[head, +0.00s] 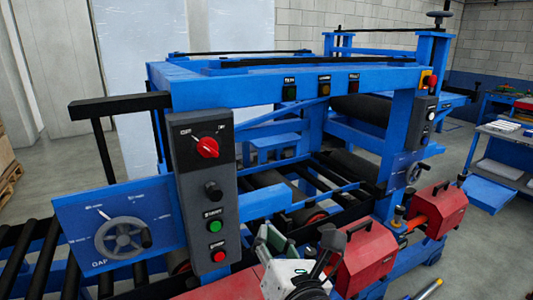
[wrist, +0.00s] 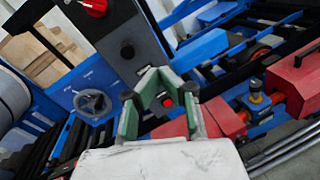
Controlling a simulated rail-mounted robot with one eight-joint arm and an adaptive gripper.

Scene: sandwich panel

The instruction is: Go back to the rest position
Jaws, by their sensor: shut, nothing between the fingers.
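My gripper (head: 272,240) shows at the bottom middle of the head view, in front of the blue machine (head: 300,70). In the wrist view my gripper (wrist: 157,76) has green fingers whose tips come together, with nothing held. The grey control box (head: 205,195) is to its left in the head view, with a red rotary switch (head: 207,147), a black knob (head: 212,190), a green button (head: 215,226) and a red button (head: 218,255). In the wrist view the red button (wrist: 167,102) shows in the gap framed by the fingers. The distance to it is unclear.
A grey handwheel (head: 122,238) on a blue panel is at the lower left. Red housings (head: 366,258) stand right of my gripper, close to the arm. Black rollers (head: 25,260) run at the far left. A blue workbench (head: 500,150) stands at the right beyond open floor.

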